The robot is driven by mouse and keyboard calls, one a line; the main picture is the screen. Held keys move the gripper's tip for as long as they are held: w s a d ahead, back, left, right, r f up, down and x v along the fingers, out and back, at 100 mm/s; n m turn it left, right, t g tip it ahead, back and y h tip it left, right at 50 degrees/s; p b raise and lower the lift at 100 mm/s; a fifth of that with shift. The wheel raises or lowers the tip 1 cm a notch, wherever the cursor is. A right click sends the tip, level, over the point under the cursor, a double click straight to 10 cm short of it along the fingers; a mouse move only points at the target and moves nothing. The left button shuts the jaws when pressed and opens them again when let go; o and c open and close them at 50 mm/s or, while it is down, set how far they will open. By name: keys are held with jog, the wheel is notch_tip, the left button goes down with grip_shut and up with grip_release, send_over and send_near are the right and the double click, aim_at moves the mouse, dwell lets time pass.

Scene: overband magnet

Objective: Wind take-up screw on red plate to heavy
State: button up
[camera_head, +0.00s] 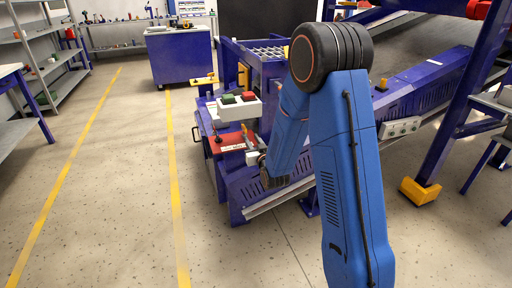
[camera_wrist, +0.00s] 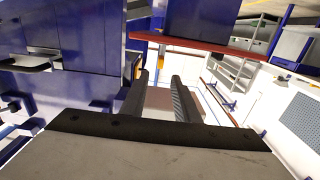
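The red plate (camera_head: 228,141) is on the near end of the blue machine, below a white box with a green and a red button. A pale strip lies along its front edge, and a small yellow piece (camera_head: 245,130) stands at its right. I cannot clearly make out the take-up screw or a heavy mark. My gripper is beside the plate's right end in the head view, partly hidden by my blue arm. In the wrist view my gripper (camera_wrist: 160,77) has its two dark fingers apart, with no held object visible between them. A red edge (camera_wrist: 205,43) crosses beyond the fingertips.
The button box (camera_head: 239,106) overhangs the plate. The blue machine frame (camera_head: 262,190) stands close below my gripper. A grey switch box (camera_head: 399,127) is on the conveyor side. Open floor with yellow lines lies to the left, with shelves (camera_head: 38,55) and a blue cabinet (camera_head: 181,58) beyond.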

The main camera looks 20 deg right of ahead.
jog(key=shift+s+d, duration=0.15)
jog(key=shift+s, duration=2.45)
jog(key=shift+r, duration=0.1)
jog(key=s+d+r+g, duration=0.2)
jog(key=s+r+g, duration=0.5)
jog(key=s, duration=0.7)
jog(key=s+r+g, duration=0.1)
jog(key=s+g, duration=0.2)
jog(key=s, duration=1.2)
jog(key=s+d+r+g+h, duration=0.1)
jog(key=s+r+g, duration=0.1)
jog(key=s, duration=1.4)
jog(key=shift+s+d+r+m+g, duration=0.15)
jog(key=shift+d+r+m+g, duration=0.15)
jog(key=shift+g, duration=0.3)
